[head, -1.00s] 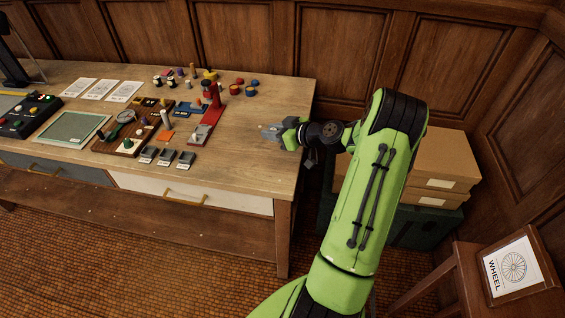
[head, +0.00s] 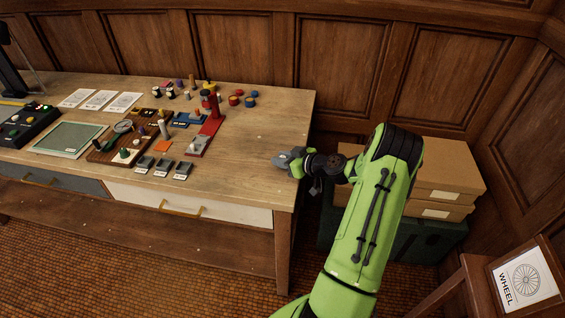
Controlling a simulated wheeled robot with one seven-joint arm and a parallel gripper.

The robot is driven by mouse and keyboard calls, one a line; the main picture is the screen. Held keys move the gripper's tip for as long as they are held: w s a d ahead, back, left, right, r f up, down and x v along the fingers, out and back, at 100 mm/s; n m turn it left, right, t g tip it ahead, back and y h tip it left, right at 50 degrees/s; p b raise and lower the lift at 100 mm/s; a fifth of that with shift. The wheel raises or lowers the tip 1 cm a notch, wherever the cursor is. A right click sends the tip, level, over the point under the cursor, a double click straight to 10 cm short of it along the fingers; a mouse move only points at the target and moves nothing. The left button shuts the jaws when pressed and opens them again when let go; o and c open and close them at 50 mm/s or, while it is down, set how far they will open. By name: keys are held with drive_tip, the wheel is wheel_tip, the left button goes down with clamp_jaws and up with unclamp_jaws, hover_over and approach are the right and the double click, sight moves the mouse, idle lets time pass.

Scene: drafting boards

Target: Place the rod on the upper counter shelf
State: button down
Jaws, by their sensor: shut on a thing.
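My gripper (head: 280,161) is over the right end of the wooden counter (head: 255,125), near its front right corner. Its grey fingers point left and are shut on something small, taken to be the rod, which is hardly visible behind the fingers. I cannot tell whether it touches the counter. The counter's top is the upper level, with a lower shelf (head: 150,235) beneath the drawers.
A red stand (head: 212,125), several small pots, a wooden tool board (head: 110,152) and small grey trays (head: 162,167) fill the middle and left of the counter. Its right end is mostly bare. Cardboard boxes (head: 450,180) are stacked right of the counter.

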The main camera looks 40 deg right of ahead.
drive_tip(key=shift+f, duration=0.2)
drive_tip(key=c, duration=0.9)
unclamp_jaws()
drive_tip(key=shift+r+p, duration=0.15)
drive_tip(key=shift+p, duration=0.25)
